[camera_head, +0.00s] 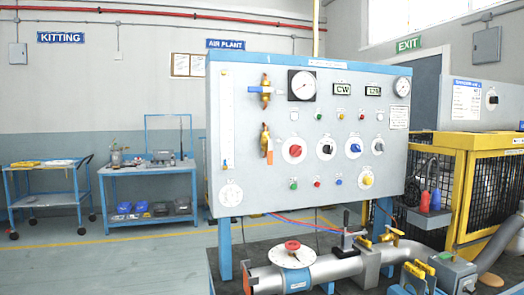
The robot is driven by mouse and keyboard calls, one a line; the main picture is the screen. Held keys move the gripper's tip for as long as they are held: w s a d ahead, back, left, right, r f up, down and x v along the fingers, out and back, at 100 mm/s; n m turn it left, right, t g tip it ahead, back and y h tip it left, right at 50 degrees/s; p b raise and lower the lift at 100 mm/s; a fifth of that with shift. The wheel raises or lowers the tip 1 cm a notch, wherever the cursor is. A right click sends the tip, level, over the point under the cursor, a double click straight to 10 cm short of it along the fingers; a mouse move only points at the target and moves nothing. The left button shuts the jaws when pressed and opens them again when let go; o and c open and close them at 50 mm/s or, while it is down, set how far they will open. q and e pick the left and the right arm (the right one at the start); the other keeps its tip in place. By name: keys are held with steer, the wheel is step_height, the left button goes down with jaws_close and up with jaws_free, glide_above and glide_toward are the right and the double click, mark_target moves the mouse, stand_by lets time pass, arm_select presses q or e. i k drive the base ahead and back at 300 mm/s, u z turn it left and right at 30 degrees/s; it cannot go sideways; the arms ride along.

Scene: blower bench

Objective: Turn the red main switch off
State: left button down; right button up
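A red rotary knob (295,150) on a round white dial plate sits on the front of the grey control panel (230,120); it looks like the red main switch. Its pointer position is too small to tell. To its right are a black knob (327,149) and a blue knob (355,147), with a yellow knob (367,179) lower right. Neither of my grippers shows in the head view, and nothing touches the red knob.
Brass valves (265,142) stand out from the panel's left part. Below it, a pipe with a red-hubbed round dial (292,252) and yellow-handled valves runs along the bench. A yellow cage (485,190) stands at the right. Floor is open at left, before two carts.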

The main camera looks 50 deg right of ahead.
mark_target(296, 150)
steer(key=z, duration=0.5)
steer(key=i, duration=0.65)
steer(key=z, duration=0.7)
